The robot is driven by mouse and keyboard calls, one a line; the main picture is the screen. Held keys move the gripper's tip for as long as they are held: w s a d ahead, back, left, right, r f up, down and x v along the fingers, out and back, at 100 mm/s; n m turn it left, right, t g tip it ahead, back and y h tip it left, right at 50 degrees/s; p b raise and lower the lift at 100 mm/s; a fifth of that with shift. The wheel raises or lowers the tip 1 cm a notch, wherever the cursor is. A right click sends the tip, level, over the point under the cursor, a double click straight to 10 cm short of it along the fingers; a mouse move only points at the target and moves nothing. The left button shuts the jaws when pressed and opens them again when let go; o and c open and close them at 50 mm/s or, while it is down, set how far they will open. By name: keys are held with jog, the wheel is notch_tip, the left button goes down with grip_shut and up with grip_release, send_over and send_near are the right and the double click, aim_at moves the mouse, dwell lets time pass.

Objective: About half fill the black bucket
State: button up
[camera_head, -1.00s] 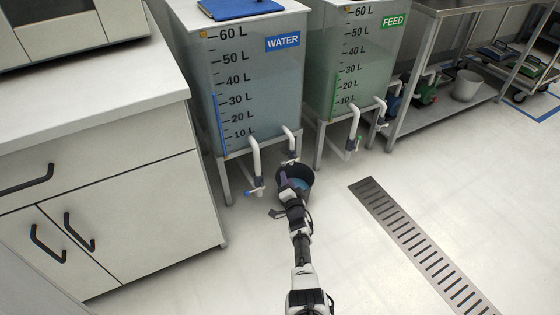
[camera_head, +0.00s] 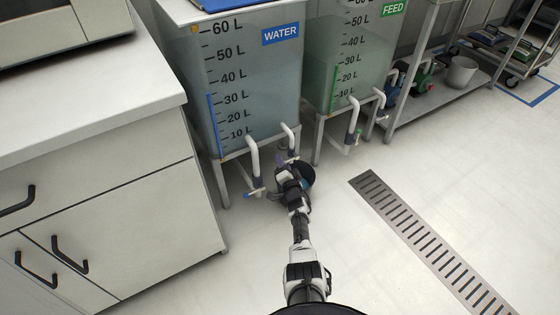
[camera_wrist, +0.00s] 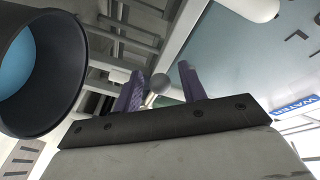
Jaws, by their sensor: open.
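The black bucket (camera_head: 311,180) stands on the floor below the front of the water tank, largely hidden behind my arm. The wrist view shows its dark rim (camera_wrist: 72,75) at the left, with a blue surface inside; its level is unclear. The clear water tank (camera_head: 255,85) has two white outlet pipes, the left one (camera_head: 254,158) ending in a blue-handled valve (camera_head: 254,194). My gripper (camera_head: 284,160) is open at the right pipe (camera_head: 292,138). In the wrist view, its purple fingers (camera_wrist: 160,88) stand either side of a round grey part; contact is unclear.
The feed tank (camera_head: 340,75) stands to the right with its own pipes. A white cabinet (camera_head: 110,220) fills the left. A drain grate (camera_head: 425,245) lies in the floor at right. A steel shelf holds a pale bucket (camera_head: 461,72). Open floor lies around my arm.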

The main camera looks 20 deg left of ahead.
jog(key=shift+w+a, duration=0.1)
jog(key=shift+w, duration=0.05)
grip_shut()
jog(key=r+m+p, duration=0.1)
jog(key=p, duration=0.1)
jog(key=shift+w+r+p, duration=0.1)
jog(key=shift+r+p, duration=0.25)
jog(key=shift+r, duration=0.05)
jog(key=shift+w+r+m+g+p, duration=0.15)
jog(key=shift+r+m+g+p, duration=0.35)
jog(key=shift+m+p, duration=0.6)
jog(key=shift+w+d+m+h+p, duration=0.1)
jog(key=shift+d+m+h+p, duration=0.15)
jog(key=shift+m, duration=0.45)
